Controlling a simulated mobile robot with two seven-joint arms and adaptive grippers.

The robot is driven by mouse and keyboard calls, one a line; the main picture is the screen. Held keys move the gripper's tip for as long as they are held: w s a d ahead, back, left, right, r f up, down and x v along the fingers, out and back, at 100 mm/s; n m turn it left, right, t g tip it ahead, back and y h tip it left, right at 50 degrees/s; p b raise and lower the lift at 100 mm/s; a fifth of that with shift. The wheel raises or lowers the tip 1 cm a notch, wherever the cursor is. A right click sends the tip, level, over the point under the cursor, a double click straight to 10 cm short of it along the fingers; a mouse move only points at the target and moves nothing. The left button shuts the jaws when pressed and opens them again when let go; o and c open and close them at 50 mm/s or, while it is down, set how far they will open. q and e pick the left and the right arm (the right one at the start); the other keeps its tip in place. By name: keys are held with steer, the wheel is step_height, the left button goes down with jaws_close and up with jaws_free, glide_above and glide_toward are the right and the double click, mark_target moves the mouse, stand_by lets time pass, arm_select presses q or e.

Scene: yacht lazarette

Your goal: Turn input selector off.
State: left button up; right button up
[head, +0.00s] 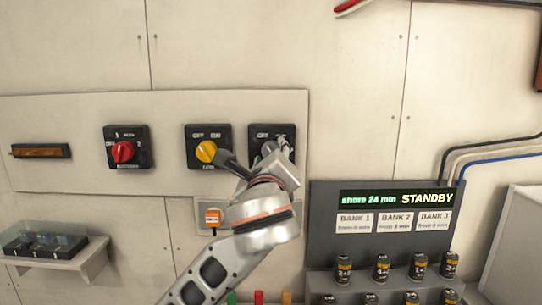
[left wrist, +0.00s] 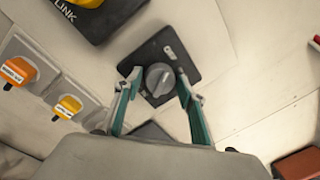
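A black square switch plate with a grey rotary knob (left wrist: 159,79) fills the middle of the left wrist view; in the head view the plate (head: 262,130) is the rightmost of three switches, partly hidden by my gripper. Its label is too small to read, so I cannot confirm it is the input selector. My left gripper (left wrist: 160,86) is open, with one teal finger on each side of the grey knob; I cannot tell whether they touch it. In the head view my left gripper (head: 258,158) is in front of that switch. My right gripper is not in view.
A yellow-knob switch (head: 206,151) and a red-knob switch (head: 123,151) sit to the left on the same panel. An orange plug (head: 213,217) is below. A battery charger display (head: 396,199) reads STANDBY at lower right, with several batteries beneath. A small shelf (head: 60,258) is at lower left.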

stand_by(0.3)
arm_select(q)
step_height(320, 180, up, 10)
stand_by(0.5)
steer(key=shift+a, duration=0.1)
